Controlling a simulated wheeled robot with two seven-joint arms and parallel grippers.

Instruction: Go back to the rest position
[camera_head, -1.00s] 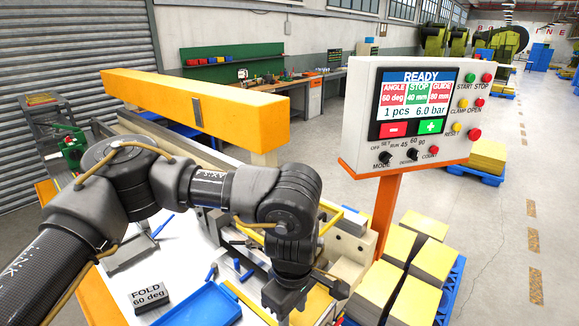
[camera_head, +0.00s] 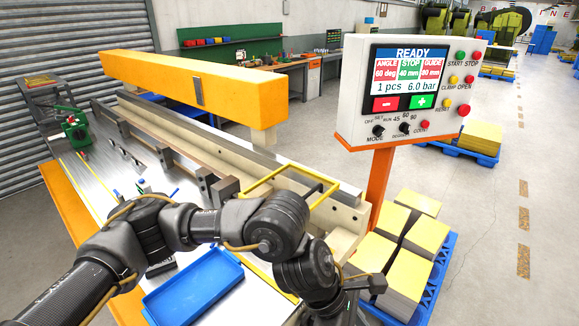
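My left arm (camera_head: 190,228) comes in from the lower left and reaches across the front of the folding machine's metal table (camera_head: 90,190). Its wrist (camera_head: 303,268) is low in the middle, to the right of the blue tray. The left gripper's fingers are cut off by the bottom edge, so I cannot see whether they are open or shut. My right arm and gripper are not in view.
A blue tray (camera_head: 195,291) lies on the table beside my arm. A yellow frame (camera_head: 262,183) and the orange beam (camera_head: 160,80) are behind it. The control panel (camera_head: 410,90) stands right, on an orange post. Yellow stacks (camera_head: 411,272) sit on a blue pallet. Grey floor is clear further right.

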